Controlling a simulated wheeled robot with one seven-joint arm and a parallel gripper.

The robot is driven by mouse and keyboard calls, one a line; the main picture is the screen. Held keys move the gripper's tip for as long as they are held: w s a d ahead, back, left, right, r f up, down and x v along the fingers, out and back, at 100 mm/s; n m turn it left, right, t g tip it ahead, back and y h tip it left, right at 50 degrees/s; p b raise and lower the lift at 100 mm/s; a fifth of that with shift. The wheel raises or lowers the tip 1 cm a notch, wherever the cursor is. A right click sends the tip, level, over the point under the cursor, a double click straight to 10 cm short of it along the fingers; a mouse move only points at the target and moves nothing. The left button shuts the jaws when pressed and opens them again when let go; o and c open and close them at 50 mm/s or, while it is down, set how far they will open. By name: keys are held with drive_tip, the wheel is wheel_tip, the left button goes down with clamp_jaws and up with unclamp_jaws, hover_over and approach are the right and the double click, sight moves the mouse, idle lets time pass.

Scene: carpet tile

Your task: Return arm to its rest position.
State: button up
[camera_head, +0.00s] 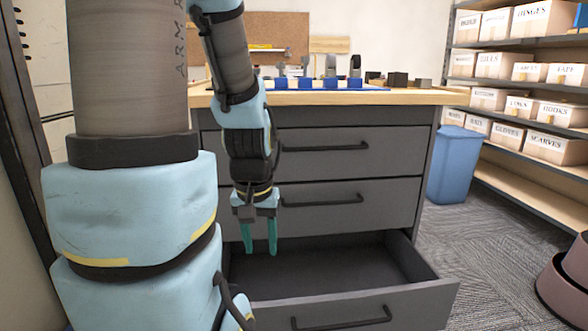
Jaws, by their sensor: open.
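My arm hangs down in front of a grey drawer cabinet, and its near links fill the left of the head view. My gripper (259,236) points straight down with its two teal fingers apart, and nothing shows between them. In the picture the fingertips overlap the back part of the open bottom drawer (432,284). I cannot tell whether they are inside the drawer or in front of it. The drawer's visible floor looks empty; its left side is partly hidden by my arm.
Two upper drawers (400,150) are closed. The wooden worktop (420,97) carries blue holders with tools at the back. A blue bin (455,168) stands right of the cabinet, beside shelves (515,40) of labelled boxes. Reddish round objects (562,285) sit at the lower right. Carpet (490,235) between is clear.

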wheel_tip(320, 180, up, 28)
drive_tip(key=p, duration=2.6)
drive_tip(key=shift+f, duration=0.2)
